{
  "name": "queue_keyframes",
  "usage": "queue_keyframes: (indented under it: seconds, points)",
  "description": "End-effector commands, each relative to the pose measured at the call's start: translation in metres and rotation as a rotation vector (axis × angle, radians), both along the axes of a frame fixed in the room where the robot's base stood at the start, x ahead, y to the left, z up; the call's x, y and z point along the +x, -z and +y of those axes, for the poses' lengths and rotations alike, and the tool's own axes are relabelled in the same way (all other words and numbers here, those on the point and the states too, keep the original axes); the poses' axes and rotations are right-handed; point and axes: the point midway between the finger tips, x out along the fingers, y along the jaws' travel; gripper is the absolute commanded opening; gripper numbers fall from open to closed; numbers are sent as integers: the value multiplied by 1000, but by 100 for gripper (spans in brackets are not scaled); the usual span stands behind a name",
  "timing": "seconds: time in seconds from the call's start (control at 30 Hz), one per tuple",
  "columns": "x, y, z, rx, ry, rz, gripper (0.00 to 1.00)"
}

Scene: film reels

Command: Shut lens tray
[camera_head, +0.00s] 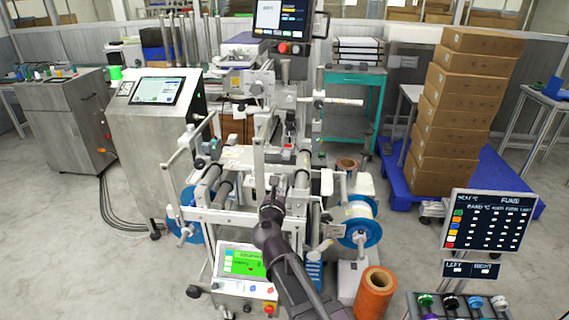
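No part is clearly recognisable as the lens tray, so I cannot tell whether it is open or shut. My dark arm reaches from the bottom edge into the front of the white reel machine (222,216). My gripper (272,187) is small and dark, close to the machine's front rollers. I cannot tell whether it touches anything, and its fingers are too small to read. The arm hides part of the machine's lower front.
Blue-flanged reels (359,238) sit low at the machine's sides. An orange spool (375,292) stands on the floor at right. A sign (487,221) and a rack of colour-topped cylinders (412,309) stand at lower right. Boxes (440,150) are stacked behind.

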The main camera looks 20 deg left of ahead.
Motion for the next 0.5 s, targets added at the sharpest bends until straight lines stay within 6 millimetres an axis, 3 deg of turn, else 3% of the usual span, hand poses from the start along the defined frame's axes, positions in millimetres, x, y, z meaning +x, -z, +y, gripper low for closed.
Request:
queue_keyframes:
  seconds: [0.27,0.5]
  points:
    - [5,0,1,2,2,1,0]
    - [21,0,5,3,2,2,0]
